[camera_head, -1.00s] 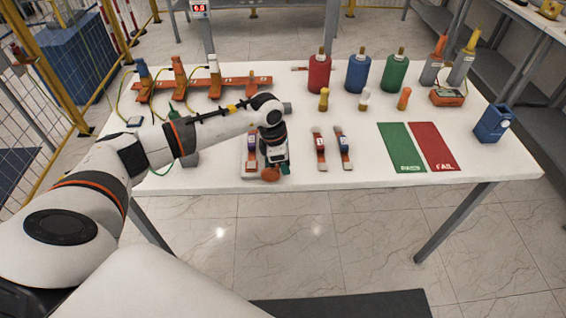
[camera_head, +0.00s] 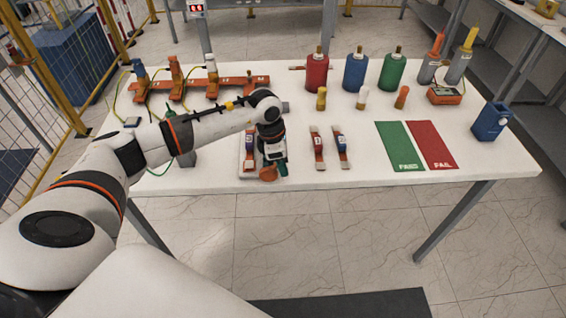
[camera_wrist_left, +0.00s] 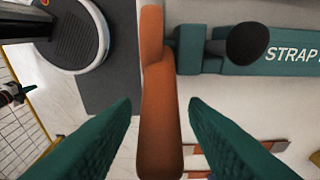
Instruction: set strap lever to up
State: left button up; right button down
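The strap lever (camera_wrist_left: 160,100) is an orange bar in the left wrist view, running from the top edge to the bottom. It also shows as an orange end (camera_head: 268,173) at the table's front edge in the head view. It joins a teal body (camera_wrist_left: 275,52) with white "STRAP" lettering, partly cut off. My left gripper (camera_wrist_left: 160,103) is open, with one teal finger on each side of the lever and a visible gap on both sides. In the head view my wrist hides much of the fixture. My right gripper is not in view.
Two small strap-like pieces (camera_head: 318,150) lie right of my gripper. Green (camera_head: 400,147) and red (camera_head: 432,145) mats lie farther right. Red, blue and green bottles stand behind. An orange rack (camera_head: 200,90) is at the back left. Table between fixture and mats is partly free.

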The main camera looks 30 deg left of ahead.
pick_arm(q)
jog(key=b+v, duration=0.2)
jog(key=v, duration=0.9)
jog(key=shift+r+b, duration=0.15)
jog(key=shift+b, duration=0.15)
